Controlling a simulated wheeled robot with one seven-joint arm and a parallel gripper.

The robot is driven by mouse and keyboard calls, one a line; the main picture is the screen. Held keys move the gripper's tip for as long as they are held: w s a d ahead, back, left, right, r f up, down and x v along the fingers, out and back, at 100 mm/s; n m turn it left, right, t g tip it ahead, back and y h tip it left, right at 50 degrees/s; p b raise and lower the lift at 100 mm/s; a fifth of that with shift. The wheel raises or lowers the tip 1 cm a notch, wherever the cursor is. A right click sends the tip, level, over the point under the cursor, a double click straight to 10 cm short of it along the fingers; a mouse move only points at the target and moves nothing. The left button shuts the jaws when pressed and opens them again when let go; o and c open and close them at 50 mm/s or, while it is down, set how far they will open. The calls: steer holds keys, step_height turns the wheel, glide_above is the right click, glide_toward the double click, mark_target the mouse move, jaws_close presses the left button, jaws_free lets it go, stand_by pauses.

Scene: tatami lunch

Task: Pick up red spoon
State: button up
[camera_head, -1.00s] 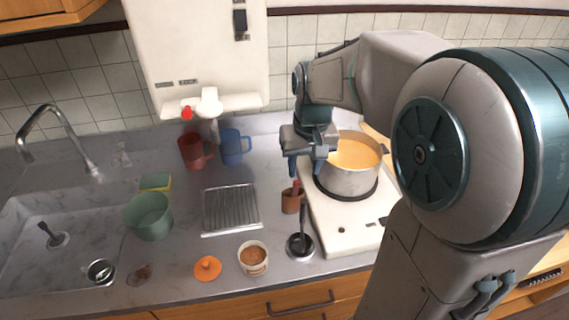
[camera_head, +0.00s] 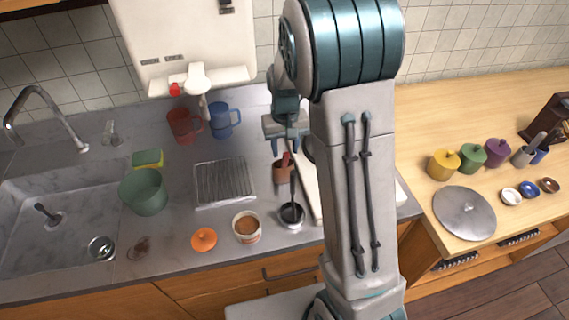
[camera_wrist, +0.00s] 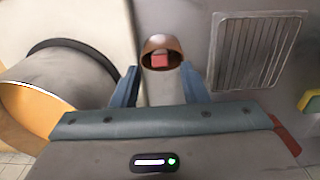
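The red spoon (camera_head: 286,159) stands upright in a small brown cup (camera_head: 281,174) on the counter, with only its red upper end showing. In the wrist view the spoon's red end (camera_wrist: 160,61) shows inside the mouth of the cup (camera_wrist: 152,43), between my fingers. My gripper (camera_head: 286,146) is above the cup, pointing down. In the wrist view my gripper (camera_wrist: 162,84) is open, with a blue finger on each side and nothing between the tips. The spoon's lower part is hidden in the cup.
The pot (camera_wrist: 65,92) is close beside my gripper in the wrist view; my arm hides it in the head view. A black ladle (camera_head: 292,214) stands in front of the cup. A drying rack (camera_head: 224,183) and a blue mug (camera_head: 221,122) are to the left.

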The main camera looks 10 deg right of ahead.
mark_target(285, 166)
steer(key=shift+s+a+f+p, duration=0.1)
steer(key=shift+f+p, duration=0.15)
steer(key=shift+f, duration=0.65)
steer(key=shift+s+d+f+p, duration=0.1)
steer(key=shift+f+p, duration=0.2)
steer(key=shift+f, duration=0.55)
steer(key=shift+s+a+f+p, duration=0.1)
steer(key=shift+f+p, duration=0.15)
steer(key=shift+f, duration=0.65)
jaws_close()
